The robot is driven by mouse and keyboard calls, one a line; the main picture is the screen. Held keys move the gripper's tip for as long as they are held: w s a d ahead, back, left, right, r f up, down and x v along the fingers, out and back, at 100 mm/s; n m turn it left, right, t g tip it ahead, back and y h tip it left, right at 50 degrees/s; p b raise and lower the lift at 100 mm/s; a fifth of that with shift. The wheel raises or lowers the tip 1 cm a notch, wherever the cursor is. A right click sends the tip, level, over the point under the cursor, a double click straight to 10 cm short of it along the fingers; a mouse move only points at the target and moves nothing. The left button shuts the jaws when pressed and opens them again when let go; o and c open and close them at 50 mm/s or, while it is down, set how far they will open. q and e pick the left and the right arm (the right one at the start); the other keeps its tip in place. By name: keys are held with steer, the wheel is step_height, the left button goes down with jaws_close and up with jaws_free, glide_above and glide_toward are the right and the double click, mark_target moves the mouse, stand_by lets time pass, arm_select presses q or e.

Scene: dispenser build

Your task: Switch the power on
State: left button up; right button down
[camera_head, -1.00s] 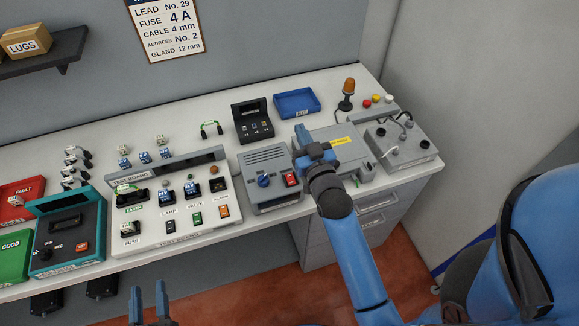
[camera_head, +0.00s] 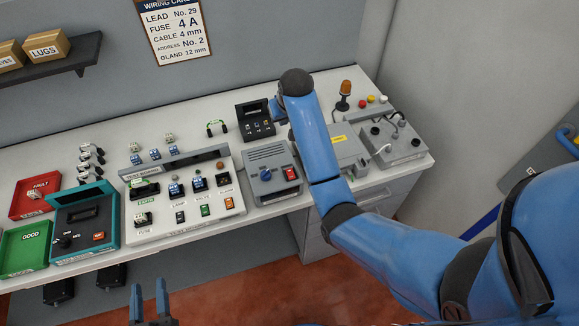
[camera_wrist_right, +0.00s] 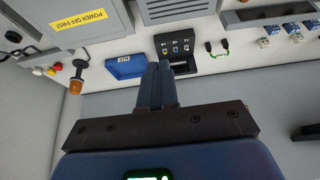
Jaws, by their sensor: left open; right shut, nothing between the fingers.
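The grey power unit (camera_head: 262,158) stands on the bench with a blue knob (camera_head: 266,175) and a red rocker switch (camera_head: 290,173) on its front; the rocker's position is too small to tell. Part of the unit shows at the top of the right wrist view (camera_wrist_right: 180,10). My right gripper (camera_head: 278,113) is behind the unit, near the small black device (camera_head: 255,121), and partly hidden by its own wrist. In the right wrist view its fingers (camera_wrist_right: 165,70) are shut and empty. My left gripper (camera_head: 150,290) is open and empty, in front of the bench.
My right arm crosses over the grey box with the yellow label (camera_head: 338,138), hiding part of it. The white test board (camera_head: 200,215) stands left of the power unit. An orange beacon (camera_head: 343,98) stands behind. The blue tray (camera_wrist_right: 125,67) shows in the right wrist view.

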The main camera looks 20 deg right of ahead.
steer(key=s+f+g, duration=0.3)
steer(key=s, duration=0.3)
steer(key=shift+s+d+g, duration=0.2)
steer(key=shift+d+g, duration=0.05)
steer(key=shift+g, duration=0.15)
steer(key=b, duration=0.5)
glide_toward(289, 169)
steer(key=f+p, duration=0.1)
steer(key=f, duration=0.2)
steer(key=f+p, duration=0.1)
steer(key=f, duration=0.1)
steer(key=shift+w+a+f+p, duration=0.1)
steer(key=shift+w+f+p, duration=0.1)
steer(key=shift+f+p, duration=0.15)
steer(key=shift+w+f, duration=0.1)
steer(key=shift+f, duration=0.5)
